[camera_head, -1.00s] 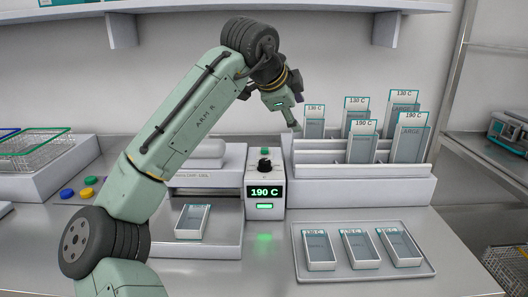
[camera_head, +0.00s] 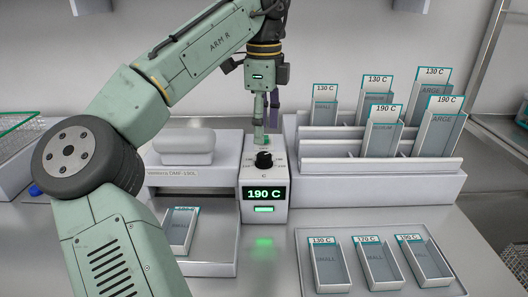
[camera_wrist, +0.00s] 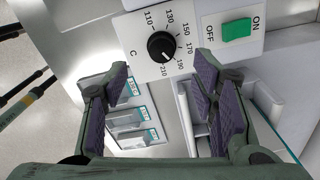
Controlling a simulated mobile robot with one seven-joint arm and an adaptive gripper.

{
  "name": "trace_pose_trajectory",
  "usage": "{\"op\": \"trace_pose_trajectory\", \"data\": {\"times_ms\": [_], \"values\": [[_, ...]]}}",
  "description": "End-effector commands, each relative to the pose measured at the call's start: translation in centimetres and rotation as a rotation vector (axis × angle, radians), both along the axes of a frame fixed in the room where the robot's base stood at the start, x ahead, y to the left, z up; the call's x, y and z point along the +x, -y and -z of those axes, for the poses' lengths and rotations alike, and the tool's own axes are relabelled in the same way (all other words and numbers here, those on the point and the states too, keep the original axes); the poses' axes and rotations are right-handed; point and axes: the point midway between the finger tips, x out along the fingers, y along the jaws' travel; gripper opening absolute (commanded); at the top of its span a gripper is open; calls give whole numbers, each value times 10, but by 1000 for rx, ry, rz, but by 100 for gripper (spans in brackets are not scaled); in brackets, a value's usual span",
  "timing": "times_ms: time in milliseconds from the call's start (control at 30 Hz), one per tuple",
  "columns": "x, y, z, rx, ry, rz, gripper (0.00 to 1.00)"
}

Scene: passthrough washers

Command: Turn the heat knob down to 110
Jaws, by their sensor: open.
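The heat knob (camera_head: 263,160) is a black dial on top of a small white control box (camera_head: 250,178). The box's green display (camera_head: 264,193) reads 190 C. In the wrist view the knob (camera_wrist: 161,46) sits in a printed scale from 110 to 210, and its white mark points toward the 190 side. My gripper (camera_head: 266,125) points down just above and behind the knob. In the wrist view my gripper (camera_wrist: 160,100) is open, with its purple-padded fingers wide apart and nothing between them. The knob lies ahead of the fingertips, apart from them.
A green ON/OFF switch (camera_wrist: 236,30) sits beside the knob. A white sealing machine (camera_head: 190,172) adjoins the box at left. A rack (camera_head: 380,185) of labelled pouches stands at right, and a tray (camera_head: 300,262) with 3 pouches lies in front of it.

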Motion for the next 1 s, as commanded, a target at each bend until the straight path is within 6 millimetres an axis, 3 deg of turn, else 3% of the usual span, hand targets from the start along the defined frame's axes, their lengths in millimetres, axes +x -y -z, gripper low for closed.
{"op": "trace_pose_trajectory", "data": {"times_ms": [33, 200, 400, 767, 1000], "values": [[0, 0, 14, -4, -3, 2, 53], [0, 1, 43, -4, 0, 2, 53], [0, 0, 63, -1, 3, -1, 53], [0, 1, 68, -2, 4, -2, 53], [0, 1, 68, -2, 3, -1, 37]]}}
